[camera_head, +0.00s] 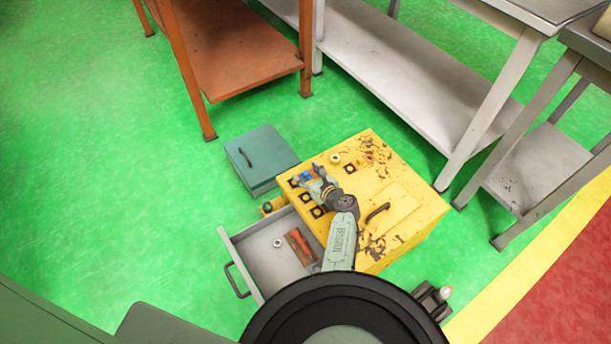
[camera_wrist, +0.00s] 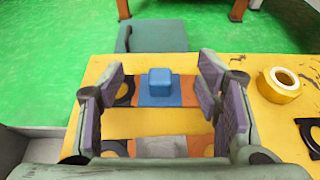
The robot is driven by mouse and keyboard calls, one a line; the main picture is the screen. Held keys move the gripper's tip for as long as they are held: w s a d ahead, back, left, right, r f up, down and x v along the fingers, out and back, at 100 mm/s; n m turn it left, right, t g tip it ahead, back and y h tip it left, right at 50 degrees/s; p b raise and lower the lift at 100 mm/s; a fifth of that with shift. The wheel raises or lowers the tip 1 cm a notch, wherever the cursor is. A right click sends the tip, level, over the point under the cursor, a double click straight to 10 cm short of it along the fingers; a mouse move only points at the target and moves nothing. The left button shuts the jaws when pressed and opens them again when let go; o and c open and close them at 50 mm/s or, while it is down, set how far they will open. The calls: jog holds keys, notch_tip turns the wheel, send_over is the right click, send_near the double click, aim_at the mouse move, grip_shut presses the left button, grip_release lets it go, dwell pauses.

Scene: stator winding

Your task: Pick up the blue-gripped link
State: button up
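The blue-gripped link lies flat on top of the yellow cabinet. In the wrist view its raised blue block (camera_wrist: 160,81) stands up at the middle of an orange and blue bar, with dark rings towards the bar's ends. My gripper (camera_wrist: 163,72) is over it, fingers spread wide to the left and right of the blue block, with clear gaps on both sides. The finger tips partly hide the bar's ends. In the head view my gripper (camera_head: 313,177) is over the cabinet's left part, and the blue grip shows small beside it.
A second link with a grey grip (camera_wrist: 161,147) lies nearer on the yellow cabinet (camera_head: 405,220). A yellow ring (camera_wrist: 279,86) and a black part (camera_wrist: 309,135) are to the right. An open drawer (camera_head: 262,262) holds a nut and red-handled item. A teal box (camera_head: 260,155) stands behind.

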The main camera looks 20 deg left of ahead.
aim_at(307, 179)
jog(key=c, duration=1.2)
jog(key=shift+r+p, duration=0.8)
jog(key=shift+p, duration=0.05)
notch_tip(307, 179, up, 3)
jog(key=p, duration=0.3)
jog(key=shift+s+f, duration=0.15)
jog(key=s+p, duration=0.2)
jog(key=s, duration=0.3)
jog(key=s+a+p, duration=0.1)
jog(key=s+p, duration=0.1)
jog(key=s, duration=0.3)
jog(key=s+p, duration=0.2)
jog(key=s, duration=0.3)
jog(key=shift+s+a+r, duration=0.25)
jog(key=shift+a+r, duration=0.1)
jog(key=shift+r, duration=0.05)
